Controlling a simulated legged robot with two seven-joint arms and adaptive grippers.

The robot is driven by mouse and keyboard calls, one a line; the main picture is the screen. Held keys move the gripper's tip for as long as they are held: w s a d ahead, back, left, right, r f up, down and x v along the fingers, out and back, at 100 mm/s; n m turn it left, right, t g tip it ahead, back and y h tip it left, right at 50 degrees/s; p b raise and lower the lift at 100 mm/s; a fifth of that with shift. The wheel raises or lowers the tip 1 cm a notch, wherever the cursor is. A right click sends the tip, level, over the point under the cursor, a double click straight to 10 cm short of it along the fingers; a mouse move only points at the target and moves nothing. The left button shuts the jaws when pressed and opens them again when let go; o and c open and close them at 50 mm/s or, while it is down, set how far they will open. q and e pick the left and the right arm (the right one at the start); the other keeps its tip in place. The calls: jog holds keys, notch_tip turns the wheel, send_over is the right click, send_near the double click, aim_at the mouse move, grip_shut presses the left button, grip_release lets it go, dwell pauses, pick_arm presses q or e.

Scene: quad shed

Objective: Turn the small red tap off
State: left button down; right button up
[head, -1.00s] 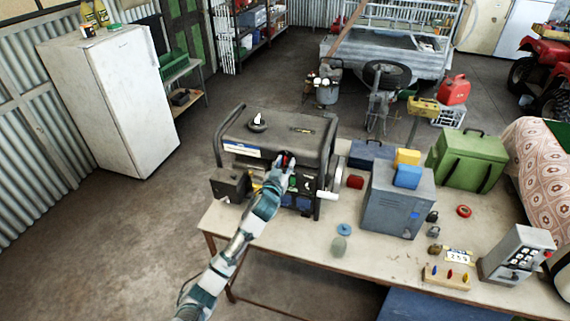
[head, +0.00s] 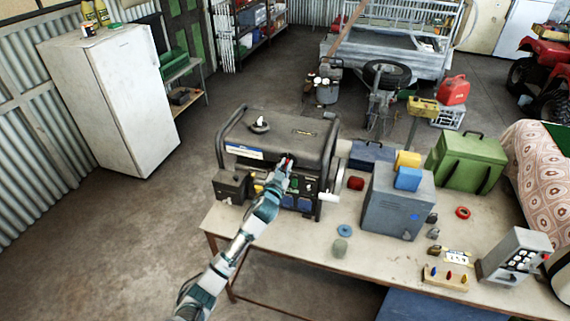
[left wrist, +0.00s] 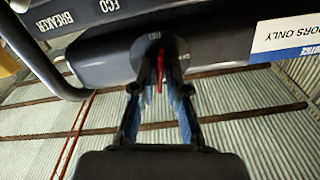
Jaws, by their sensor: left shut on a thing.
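The small red tap (left wrist: 160,67) shows in the left wrist view on a round dark plate at the lower edge of the generator's tank. It also shows as a small red spot in the head view (head: 288,160). My left gripper (left wrist: 160,82) reaches the generator's front from below and is shut on the tap, whose red lever sits between the two fingertips. In the head view my left gripper (head: 284,166) covers part of the generator's panel. The generator (head: 275,150) stands on the left end of the workbench. My right gripper is not in view.
A white fridge (head: 125,105) stands at the left. Bare concrete floor lies between fridge and bench.

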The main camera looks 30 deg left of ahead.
pick_arm(q)
jog(key=shift+d+f+m+p, duration=0.15)
jog(key=shift+m+p, duration=1.6)
jog(key=shift+m, duration=2)
jog(key=shift+f+m+p, duration=0.25)
jog(key=shift+m+p, duration=1.45)
jog(key=shift+m, duration=2.05)
jog(key=shift+f, duration=0.1)
jog(key=c, duration=1.4)
grip_release()
jog(key=shift+o, duration=0.8)
jog(key=shift+w, duration=0.1)
jog(key=v, duration=1.2)
